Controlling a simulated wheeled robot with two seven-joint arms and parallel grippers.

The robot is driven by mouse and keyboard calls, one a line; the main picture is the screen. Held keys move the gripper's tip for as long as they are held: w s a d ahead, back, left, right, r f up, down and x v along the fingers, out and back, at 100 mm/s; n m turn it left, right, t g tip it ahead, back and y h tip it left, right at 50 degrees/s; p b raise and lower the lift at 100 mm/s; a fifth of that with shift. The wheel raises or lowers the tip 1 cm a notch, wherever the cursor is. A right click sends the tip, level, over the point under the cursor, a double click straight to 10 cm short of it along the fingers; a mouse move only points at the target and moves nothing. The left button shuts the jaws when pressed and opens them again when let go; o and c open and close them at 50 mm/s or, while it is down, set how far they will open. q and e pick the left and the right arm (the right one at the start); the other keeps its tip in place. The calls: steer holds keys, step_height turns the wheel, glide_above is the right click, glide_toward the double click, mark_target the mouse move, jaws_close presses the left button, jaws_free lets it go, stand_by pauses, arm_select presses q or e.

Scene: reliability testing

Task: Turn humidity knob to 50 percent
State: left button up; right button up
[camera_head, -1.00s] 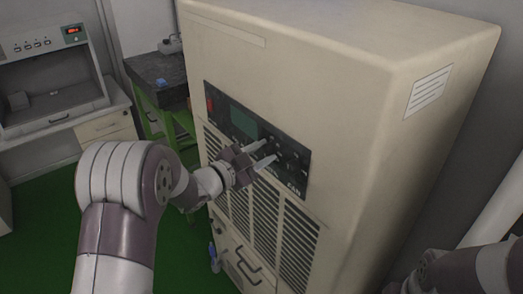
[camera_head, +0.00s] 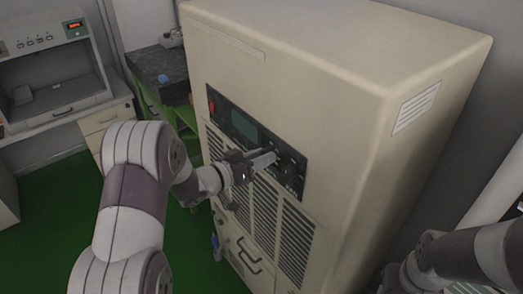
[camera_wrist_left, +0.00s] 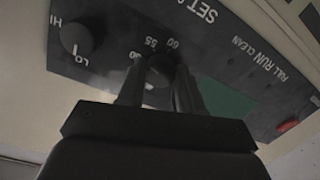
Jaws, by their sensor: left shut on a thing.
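The humidity knob (camera_wrist_left: 158,72) is a dark round knob on the black control panel (camera_wrist_left: 225,60), with marks such as 30, 55 and 60 around it in the left wrist view. My left gripper (camera_wrist_left: 158,82) has its two fingers on either side of this knob and is shut on it. In the head view my left gripper (camera_head: 268,157) reaches the panel's lower middle, and its fingers hide the knob there. A second knob (camera_wrist_left: 77,38), marked HI and LO, sits to the left in the wrist view. My right gripper does not show; only part of my right arm is at lower right.
The panel is on a tall beige cabinet (camera_head: 330,60) with vent slats (camera_head: 265,215) below. A red switch (camera_wrist_left: 288,126) sits at the panel's end. A dark table (camera_head: 160,65) and a bench with a white hood (camera_head: 45,60) stand at left. Green floor is open between.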

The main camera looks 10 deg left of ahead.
arm_select(q)
steer(key=shift+w+a+r+n+h+p, duration=0.1)
steer(key=shift+r+n+h+p, duration=0.1)
steer(key=shift+n+p, duration=0.4)
steer(key=shift+r+n+h+p, duration=0.15)
steer(key=shift+n+p, duration=0.2)
steer(key=shift+n, duration=0.45)
steer(key=o, duration=1)
steer(key=shift+o, duration=0.2)
steer(key=shift+a+f, duration=0.15)
steer(key=b+v, duration=0.4)
steer(key=v, duration=0.8)
steer(key=shift+s+a+r+b, duration=0.2)
steer(key=shift+s+b, duration=0.15)
